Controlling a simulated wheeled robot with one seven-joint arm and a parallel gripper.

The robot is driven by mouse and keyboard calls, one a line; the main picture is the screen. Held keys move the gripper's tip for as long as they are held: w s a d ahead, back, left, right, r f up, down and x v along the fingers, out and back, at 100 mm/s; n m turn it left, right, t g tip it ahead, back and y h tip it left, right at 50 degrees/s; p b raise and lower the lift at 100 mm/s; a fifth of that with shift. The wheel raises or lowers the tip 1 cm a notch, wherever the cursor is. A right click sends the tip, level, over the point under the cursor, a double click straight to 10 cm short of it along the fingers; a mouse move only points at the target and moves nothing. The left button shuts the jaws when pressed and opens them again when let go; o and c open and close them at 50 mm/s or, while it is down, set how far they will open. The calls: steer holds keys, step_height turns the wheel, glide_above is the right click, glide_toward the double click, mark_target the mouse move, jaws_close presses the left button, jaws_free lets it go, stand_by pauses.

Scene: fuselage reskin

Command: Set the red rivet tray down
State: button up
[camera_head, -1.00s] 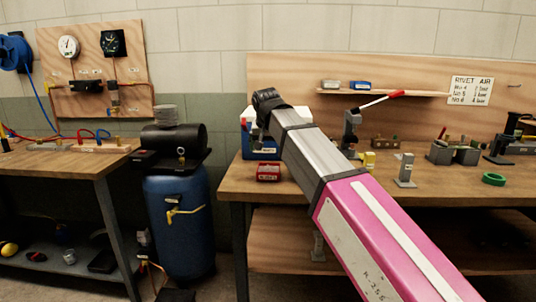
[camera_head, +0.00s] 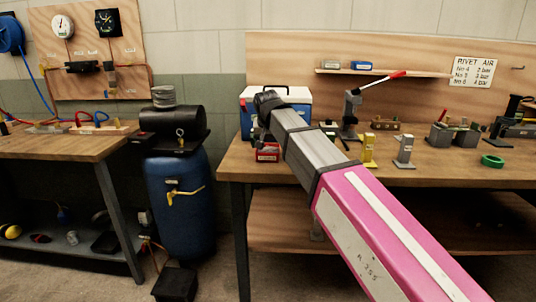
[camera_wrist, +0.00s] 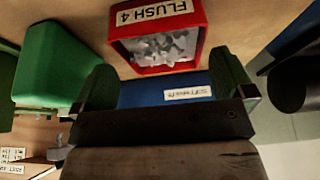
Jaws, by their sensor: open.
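The red rivet tray (camera_head: 267,153) sits on the left end of the wooden bench, close to its front edge. In the wrist view the tray (camera_wrist: 199,30) has a "FLUSH 4" label and holds silvery rivets. My gripper (camera_wrist: 163,75) is open. Its two green-padded fingers are spread wide, and the tray shows just beyond and between their tips. No finger is seen closed on the tray; I cannot tell whether one touches it. In the head view my arm's end (camera_head: 266,103) is above and behind the tray, and the fingers are mostly hidden.
A blue and white cooler box (camera_head: 303,101) stands behind my arm's end. A green bin (camera_wrist: 55,65) is left in the wrist view. The bench's front middle is clear.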

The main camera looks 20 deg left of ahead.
mark_target(268, 148)
steer(key=shift+x, duration=2.4)
steer(key=shift+a+r, duration=0.1)
steer(key=c, duration=0.8)
